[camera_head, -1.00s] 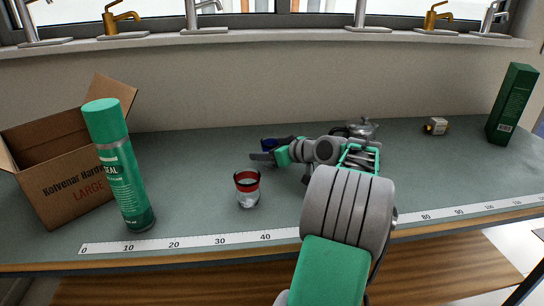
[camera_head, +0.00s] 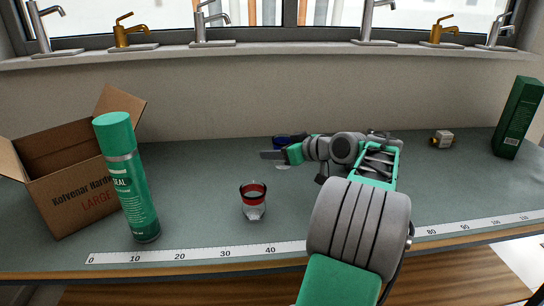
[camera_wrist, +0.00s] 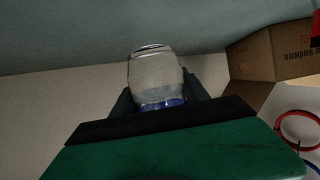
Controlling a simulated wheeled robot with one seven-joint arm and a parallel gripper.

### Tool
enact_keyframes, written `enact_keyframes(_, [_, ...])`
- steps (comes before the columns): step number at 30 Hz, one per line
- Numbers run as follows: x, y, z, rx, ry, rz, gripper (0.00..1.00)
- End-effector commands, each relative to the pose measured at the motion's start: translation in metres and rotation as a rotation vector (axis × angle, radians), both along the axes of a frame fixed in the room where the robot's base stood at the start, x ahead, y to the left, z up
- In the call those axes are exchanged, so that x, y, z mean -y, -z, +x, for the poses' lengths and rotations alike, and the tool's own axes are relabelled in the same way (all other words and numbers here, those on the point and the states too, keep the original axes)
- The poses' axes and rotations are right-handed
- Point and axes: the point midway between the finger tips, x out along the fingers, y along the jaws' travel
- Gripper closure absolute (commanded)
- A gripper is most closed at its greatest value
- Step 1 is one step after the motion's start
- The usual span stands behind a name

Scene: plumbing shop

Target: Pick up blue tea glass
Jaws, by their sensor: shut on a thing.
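The blue tea glass (camera_head: 281,141) shows in the head view as a blue rim just behind my gripper's fingers; most of it is hidden. In the wrist view the clear glass body (camera_wrist: 155,72) with its blue band sits between the two dark fingers. My gripper (camera_head: 273,154) is shut on it, above the back middle of the bench. It also fills the lower wrist view (camera_wrist: 160,100).
A red-banded glass (camera_head: 253,201) stands nearer the front. A green spray can (camera_head: 130,185) and an open cardboard box (camera_head: 75,200) are at left. A green box (camera_head: 518,118) and a small brass-and-white fitting (camera_head: 443,139) are at right. A ruler strip (camera_head: 200,254) lines the front edge.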

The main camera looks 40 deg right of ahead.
Motion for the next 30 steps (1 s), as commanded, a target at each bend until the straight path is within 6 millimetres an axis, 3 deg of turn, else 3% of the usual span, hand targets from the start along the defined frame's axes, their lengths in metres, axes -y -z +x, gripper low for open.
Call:
enact_keyframes(8, [0.002, -0.038, -0.03, 0.0, 0.001, -0.003, 0.95])
enact_keyframes(21, [0.004, -0.063, -0.091, 0.0, 0.003, -0.001, 0.95])
enact_keyframes(30, [0.005, -0.075, -0.113, -0.001, 0.0, 0.001, 0.95])
